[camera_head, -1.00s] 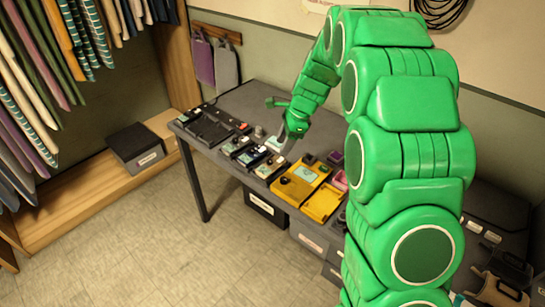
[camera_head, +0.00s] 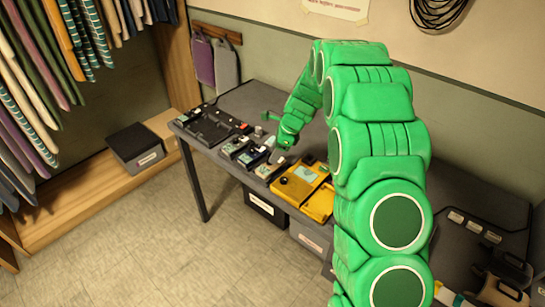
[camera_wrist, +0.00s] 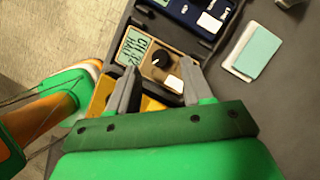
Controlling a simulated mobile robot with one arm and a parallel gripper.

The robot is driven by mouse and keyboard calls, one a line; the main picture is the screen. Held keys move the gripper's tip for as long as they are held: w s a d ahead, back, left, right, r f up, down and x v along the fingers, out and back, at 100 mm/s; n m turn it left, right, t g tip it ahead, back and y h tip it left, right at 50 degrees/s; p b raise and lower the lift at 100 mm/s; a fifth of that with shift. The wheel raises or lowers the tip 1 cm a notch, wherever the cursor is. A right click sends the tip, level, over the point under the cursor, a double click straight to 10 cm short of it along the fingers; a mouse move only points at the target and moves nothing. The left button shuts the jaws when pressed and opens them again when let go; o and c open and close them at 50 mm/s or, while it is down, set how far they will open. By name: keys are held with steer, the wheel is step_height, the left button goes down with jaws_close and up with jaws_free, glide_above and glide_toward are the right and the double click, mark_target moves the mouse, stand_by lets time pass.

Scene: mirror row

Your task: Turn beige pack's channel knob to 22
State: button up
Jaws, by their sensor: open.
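The beige pack (camera_wrist: 176,74) lies in the upper middle of the wrist view. It has a greenish display (camera_wrist: 135,46) with dark text I cannot read, a black channel knob (camera_wrist: 161,60) with a light pointer mark, and a white label. My gripper (camera_wrist: 158,70) is open, with one finger on each side of the pack's lower part, near the knob. I cannot tell whether the fingers touch the pack. In the head view my gripper (camera_head: 277,157) is over the beige pack (camera_head: 266,172) on the table; the knob is too small to make out there.
A dark blue pack (camera_wrist: 203,16) lies beside the beige one. A yellow pack (camera_head: 300,183) and an open yellow tray (camera_head: 320,205) lie to the right. A pale green and white card (camera_wrist: 252,52) lies on the grey table (camera_head: 250,97), whose back is mostly clear.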

steer(key=shift+x, duration=1.35)
jaws_close()
